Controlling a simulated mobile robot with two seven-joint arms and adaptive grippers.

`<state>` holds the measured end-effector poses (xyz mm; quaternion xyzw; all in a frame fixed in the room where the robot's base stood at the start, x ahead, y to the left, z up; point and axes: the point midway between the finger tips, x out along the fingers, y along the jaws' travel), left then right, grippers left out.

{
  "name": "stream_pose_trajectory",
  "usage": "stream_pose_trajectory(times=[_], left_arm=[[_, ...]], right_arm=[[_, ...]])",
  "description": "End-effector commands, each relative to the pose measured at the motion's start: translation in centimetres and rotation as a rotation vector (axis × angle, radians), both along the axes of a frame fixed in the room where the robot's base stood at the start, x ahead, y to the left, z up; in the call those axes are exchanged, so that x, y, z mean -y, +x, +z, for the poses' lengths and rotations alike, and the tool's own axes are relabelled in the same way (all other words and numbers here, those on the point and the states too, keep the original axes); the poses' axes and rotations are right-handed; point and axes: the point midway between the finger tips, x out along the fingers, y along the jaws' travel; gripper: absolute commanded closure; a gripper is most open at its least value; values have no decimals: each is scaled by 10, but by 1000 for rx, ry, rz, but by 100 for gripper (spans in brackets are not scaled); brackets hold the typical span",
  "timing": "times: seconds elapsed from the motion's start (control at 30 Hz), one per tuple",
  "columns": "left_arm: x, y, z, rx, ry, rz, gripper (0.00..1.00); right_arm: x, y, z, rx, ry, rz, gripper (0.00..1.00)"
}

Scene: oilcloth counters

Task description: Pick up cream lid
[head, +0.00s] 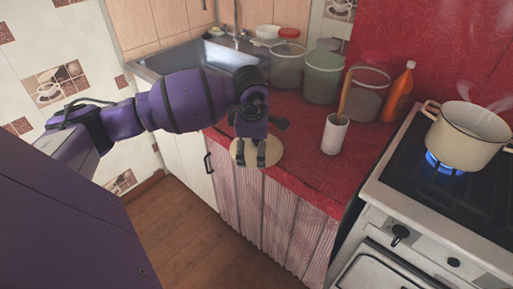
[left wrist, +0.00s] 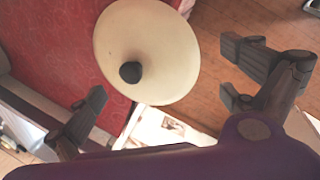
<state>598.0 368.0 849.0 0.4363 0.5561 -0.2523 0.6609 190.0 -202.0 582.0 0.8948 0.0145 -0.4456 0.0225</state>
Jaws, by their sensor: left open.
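The cream lid (head: 269,151) lies on the front edge of the red counter, and part of it is hidden behind my gripper in the head view. In the left wrist view the cream lid (left wrist: 158,48) is a round disc with a dark knob at its middle, and it overhangs the counter edge. My left gripper (head: 250,160) is above the lid with its fingers pointing down. My right gripper is not in view.
A white cup (head: 335,134) with a wooden utensil stands right of the lid. Several containers and an orange bottle (head: 398,93) stand behind. A cream pot (head: 467,133) steams over a lit blue flame on the stove (head: 408,178). A sink (head: 190,59) is at the back left.

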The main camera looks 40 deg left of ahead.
Motion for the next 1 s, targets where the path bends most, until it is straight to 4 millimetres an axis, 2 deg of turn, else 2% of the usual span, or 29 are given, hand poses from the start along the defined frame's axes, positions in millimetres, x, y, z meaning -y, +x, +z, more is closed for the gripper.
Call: stream_pose_trajectory(times=[0.23,0.53,0.87,1.0], left_arm=[[-5,11,-33,-3,-3,2,0],[-6,12,-38,-2,-2,0,0],[-6,12,-38,-2,-2,0,43],[-6,13,-37,-1,-2,1,44]], right_arm=[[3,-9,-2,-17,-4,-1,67],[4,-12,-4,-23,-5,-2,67],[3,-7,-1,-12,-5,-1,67],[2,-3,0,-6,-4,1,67]])
